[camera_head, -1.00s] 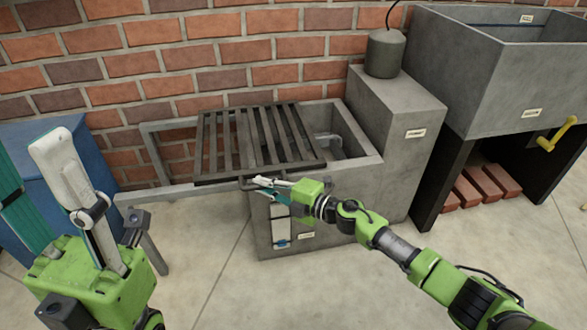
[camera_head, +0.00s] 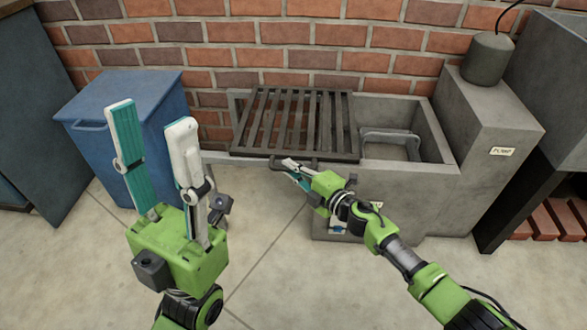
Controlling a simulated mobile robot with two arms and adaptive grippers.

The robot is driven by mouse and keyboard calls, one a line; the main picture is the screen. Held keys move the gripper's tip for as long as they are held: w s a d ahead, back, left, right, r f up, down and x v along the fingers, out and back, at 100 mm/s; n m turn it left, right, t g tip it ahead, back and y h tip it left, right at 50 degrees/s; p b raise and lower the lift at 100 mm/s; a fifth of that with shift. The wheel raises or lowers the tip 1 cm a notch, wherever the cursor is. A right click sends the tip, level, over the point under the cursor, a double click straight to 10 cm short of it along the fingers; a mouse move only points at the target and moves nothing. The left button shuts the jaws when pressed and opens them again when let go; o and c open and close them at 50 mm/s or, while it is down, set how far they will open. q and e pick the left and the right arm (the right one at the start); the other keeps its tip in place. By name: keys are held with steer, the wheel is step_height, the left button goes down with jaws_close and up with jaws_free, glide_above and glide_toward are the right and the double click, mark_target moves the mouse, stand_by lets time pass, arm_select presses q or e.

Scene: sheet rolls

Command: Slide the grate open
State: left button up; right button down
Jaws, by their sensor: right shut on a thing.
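The dark slatted grate (camera_head: 295,122) lies on rails over the left part of the concrete basin (camera_head: 440,190). Its right edge stands left of the basin's right side, so part of the basin is uncovered and a grey metal bar (camera_head: 392,136) shows inside. My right gripper (camera_head: 292,170) is shut on the handle at the grate's front edge; the gripper partly hides the handle. My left gripper (camera_head: 150,113) is open, empty and points up at the left, away from the grate.
A blue bin (camera_head: 95,110) stands left of the grate, behind my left gripper. A grey block with a label and a canister (camera_head: 488,58) stands right of the basin. Red bricks (camera_head: 560,220) lie under the sink at right. A brick wall closes the back.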

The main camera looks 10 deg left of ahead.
steer(key=c, duration=2.1)
jaws_free()
steer(key=v, duration=1.2)
